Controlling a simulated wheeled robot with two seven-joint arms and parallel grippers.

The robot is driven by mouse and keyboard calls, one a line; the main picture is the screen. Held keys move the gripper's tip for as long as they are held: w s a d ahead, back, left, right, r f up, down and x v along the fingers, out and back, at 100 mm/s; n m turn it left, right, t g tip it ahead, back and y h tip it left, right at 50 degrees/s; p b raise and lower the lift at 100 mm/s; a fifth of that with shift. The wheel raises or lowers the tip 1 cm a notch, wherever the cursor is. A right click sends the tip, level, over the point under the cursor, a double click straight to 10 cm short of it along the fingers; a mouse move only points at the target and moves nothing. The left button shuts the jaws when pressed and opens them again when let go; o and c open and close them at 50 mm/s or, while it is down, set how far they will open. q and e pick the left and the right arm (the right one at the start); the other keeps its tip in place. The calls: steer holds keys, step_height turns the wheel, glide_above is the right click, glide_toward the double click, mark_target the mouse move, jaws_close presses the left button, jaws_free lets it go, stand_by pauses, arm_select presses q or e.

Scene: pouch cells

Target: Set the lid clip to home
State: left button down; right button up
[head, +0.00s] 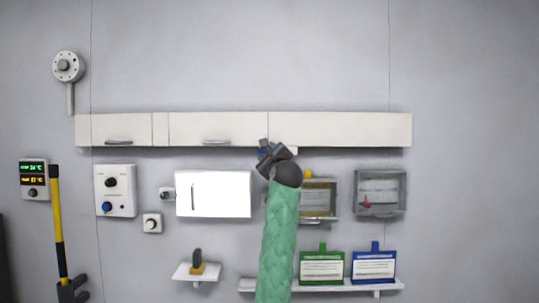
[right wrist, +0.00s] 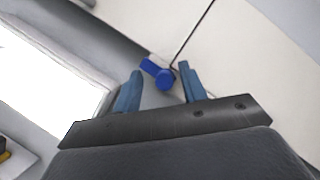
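The lid clip (right wrist: 153,69), a small blue lever with a round pivot, sits at the lower edge of the long white cabinet, by a panel seam. It lies between the blue fingertips of my right gripper (right wrist: 161,70), which is open; I cannot tell whether either finger touches it. In the head view my right gripper (head: 268,151), on a green-sleeved arm, is at the cabinet's underside and hides most of the clip. My left gripper is not in view.
The long white cabinet (head: 215,125) spans the wall. Below it are a bright white panel (head: 213,194), a control box with knobs (head: 115,190), two framed boxes, and a shelf (head: 345,287) with green and blue signs. A yellow-handled tool (head: 59,220) hangs at left.

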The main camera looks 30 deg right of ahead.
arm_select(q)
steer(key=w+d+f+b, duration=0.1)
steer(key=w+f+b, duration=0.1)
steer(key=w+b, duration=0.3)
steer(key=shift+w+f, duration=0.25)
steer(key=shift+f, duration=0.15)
arm_select(e)
steer(key=v, duration=0.7)
steer(key=shift+s+f, duration=0.15)
steer(key=shift+s, duration=0.1)
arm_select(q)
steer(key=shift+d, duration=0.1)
arm_select(e)
steer(key=shift+a, duration=0.15)
